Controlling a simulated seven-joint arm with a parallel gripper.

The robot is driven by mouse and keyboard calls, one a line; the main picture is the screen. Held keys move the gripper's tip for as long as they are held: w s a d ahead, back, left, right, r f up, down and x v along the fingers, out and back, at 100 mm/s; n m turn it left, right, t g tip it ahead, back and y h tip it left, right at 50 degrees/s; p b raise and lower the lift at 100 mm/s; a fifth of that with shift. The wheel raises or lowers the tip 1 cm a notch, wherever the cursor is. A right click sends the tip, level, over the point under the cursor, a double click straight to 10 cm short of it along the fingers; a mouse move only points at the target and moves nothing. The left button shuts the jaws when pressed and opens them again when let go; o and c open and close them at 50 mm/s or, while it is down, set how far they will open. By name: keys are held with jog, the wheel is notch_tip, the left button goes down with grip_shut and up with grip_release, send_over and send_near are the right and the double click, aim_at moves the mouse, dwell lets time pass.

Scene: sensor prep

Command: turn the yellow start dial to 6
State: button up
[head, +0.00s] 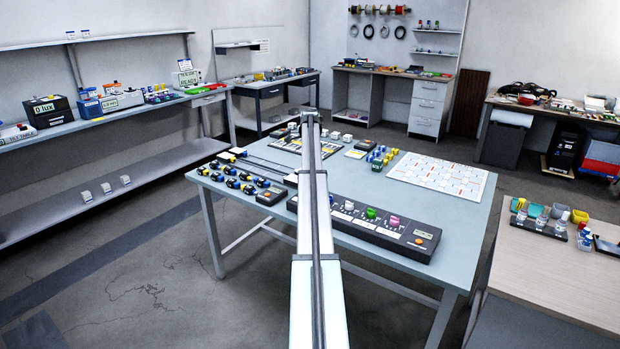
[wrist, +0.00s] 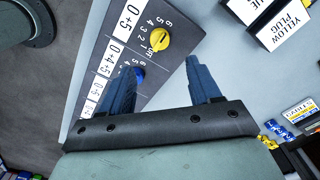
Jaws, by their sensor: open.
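The yellow start dial (wrist: 159,40) sits on a dark panel (wrist: 172,69) in the wrist view, with numbers 1 to 6 printed in an arc at its left. Which number it points to is too small to tell. A blue dial (wrist: 138,76) lies lower on the same panel, partly hidden by my left finger. My gripper (wrist: 160,62) is open, its two blue fingers apart and nothing visible between them. The yellow dial appears just beyond the fingertips, between their lines; I see no contact. In the head view my arm hides the gripper, and I cannot make out the yellow dial.
Black blocks with white labels, one reading "YELLOW PLUG" (wrist: 290,28), stand right of the panel. Bare grey tabletop lies between. In the head view, the worktable (head: 262,224) also carries a long dark console (head: 395,243), several small dark-and-blue parts and a white chart (head: 438,176).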

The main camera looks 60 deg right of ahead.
jog(key=shift+r, duration=1.65)
